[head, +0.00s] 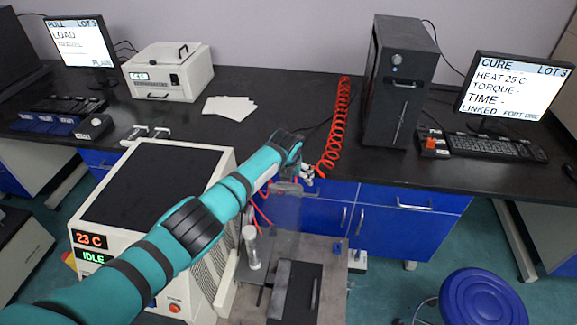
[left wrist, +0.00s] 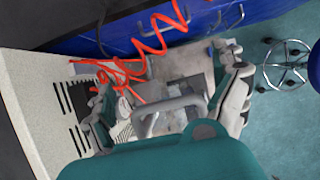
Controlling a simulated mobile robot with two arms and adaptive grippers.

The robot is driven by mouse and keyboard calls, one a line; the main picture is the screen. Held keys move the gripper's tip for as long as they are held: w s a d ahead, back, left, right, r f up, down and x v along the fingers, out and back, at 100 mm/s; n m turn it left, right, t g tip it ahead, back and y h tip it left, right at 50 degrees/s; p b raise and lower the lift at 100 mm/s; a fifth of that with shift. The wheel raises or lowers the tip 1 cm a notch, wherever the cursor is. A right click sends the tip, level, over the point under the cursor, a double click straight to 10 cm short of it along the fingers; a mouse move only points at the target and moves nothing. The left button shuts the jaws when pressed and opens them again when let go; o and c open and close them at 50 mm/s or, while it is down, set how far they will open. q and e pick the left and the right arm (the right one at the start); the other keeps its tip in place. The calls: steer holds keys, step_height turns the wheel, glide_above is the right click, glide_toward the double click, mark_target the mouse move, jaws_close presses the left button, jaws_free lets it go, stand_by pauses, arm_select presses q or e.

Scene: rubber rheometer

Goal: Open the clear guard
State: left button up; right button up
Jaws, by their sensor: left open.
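The white rheometer cabinet (head: 160,190), with a dark top and a display reading 23 C and IDLE, stands left of centre. A grey bench surface (head: 325,252) lies to its right. My left gripper (head: 297,181) is above the bench's far side, partly hidden by my teal arm. Its fingers are spread wide in the left wrist view (left wrist: 168,95), with no visible grip on anything. My right gripper is not in view.
A red coiled hose (head: 335,130) hangs beside my left gripper and crosses the left wrist view. A black tower (head: 397,85) stands on the back counter. A blue stool (head: 482,297) is at right.

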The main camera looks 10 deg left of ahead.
arm_select(q)
steer(key=v, duration=1)
steer(key=shift+s, duration=0.2)
